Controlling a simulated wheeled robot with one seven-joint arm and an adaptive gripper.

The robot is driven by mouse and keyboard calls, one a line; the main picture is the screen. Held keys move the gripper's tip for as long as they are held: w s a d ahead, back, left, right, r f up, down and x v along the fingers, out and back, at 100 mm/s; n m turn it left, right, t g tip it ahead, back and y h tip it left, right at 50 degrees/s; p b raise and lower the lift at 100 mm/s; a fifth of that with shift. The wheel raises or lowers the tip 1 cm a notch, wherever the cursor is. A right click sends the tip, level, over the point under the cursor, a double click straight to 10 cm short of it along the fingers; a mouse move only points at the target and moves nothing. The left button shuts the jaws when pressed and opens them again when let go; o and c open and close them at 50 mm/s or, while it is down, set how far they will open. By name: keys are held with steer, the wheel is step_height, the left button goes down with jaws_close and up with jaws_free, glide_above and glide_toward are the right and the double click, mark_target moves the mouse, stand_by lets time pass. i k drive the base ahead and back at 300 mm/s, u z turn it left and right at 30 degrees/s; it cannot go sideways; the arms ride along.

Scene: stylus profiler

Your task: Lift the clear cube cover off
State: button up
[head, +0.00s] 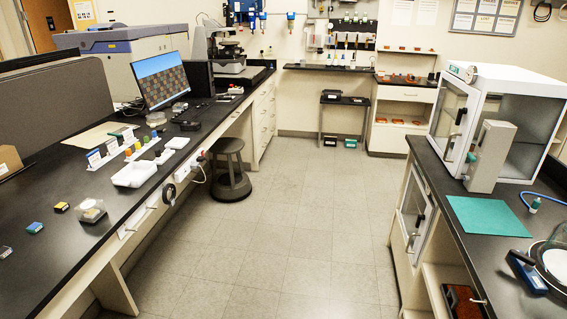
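A small clear cover (91,208) sits on the left black bench, near its front edge. It looks box-like and see-through, with a pale, brownish object under it; its exact shape is too small to tell. My gripper is not in view, and no part of my arm shows near the cover.
Small coloured boxes (61,207) lie left of the cover, and a white tray (134,174) stands behind it. A monitor (161,80) is farther back. A black stool (232,170) stands beside the left bench. The right bench holds a white glass-sided cabinet (515,72). The floor (290,235) between is clear.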

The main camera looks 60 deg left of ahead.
mark_target(90, 210)
steer(key=u, duration=0.5)
steer(key=k, duration=1.1)
steer(key=u, duration=1.45)
steer(key=i, duration=0.35)
steer(key=u, duration=0.65)
steer(key=i, duration=0.95)
steer(key=u, duration=0.4)
